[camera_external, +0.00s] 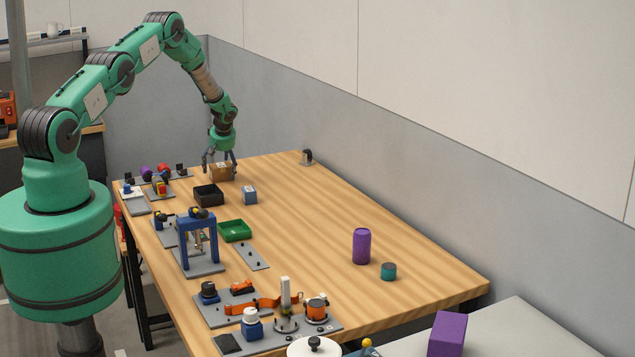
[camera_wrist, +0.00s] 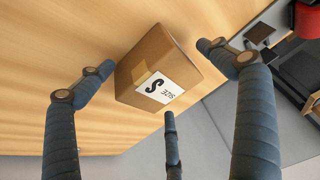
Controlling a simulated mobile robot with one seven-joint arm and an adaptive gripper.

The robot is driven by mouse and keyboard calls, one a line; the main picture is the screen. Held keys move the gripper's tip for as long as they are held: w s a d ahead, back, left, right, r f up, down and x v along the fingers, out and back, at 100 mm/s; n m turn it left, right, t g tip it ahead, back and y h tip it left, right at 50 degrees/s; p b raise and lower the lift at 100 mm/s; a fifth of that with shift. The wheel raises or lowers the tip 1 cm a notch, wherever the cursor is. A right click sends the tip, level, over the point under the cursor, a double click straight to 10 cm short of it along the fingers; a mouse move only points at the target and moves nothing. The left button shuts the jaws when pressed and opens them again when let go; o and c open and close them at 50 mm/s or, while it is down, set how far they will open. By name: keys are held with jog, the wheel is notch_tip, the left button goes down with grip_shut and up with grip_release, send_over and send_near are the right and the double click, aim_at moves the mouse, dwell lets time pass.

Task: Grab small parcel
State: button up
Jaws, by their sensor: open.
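The small parcel is a brown cardboard box (camera_external: 222,174) at the far end of the wooden table. In the wrist view the parcel (camera_wrist: 150,60) shows a white label reading "SIZE S". My gripper (camera_external: 219,164) is just above the parcel, pointing down, its fingers spread around it. In the wrist view my gripper (camera_wrist: 155,58) is open, with one dark finger left of the box, one right and one below it. Gaps show beside the box in the picture; I cannot tell whether any finger touches it.
Small fixtures (camera_external: 160,185) crowd the table's left edge. A green tray (camera_external: 235,231) and purple cylinder (camera_external: 361,246) are farther away. The table right of the parcel is mostly clear.

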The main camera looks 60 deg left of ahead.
aim_at(221, 165)
jog(key=c, duration=1.7)
jog(key=shift+r, duration=0.1)
jog(key=shift+r+b, duration=0.85)
jog(key=shift+r, duration=4.1)
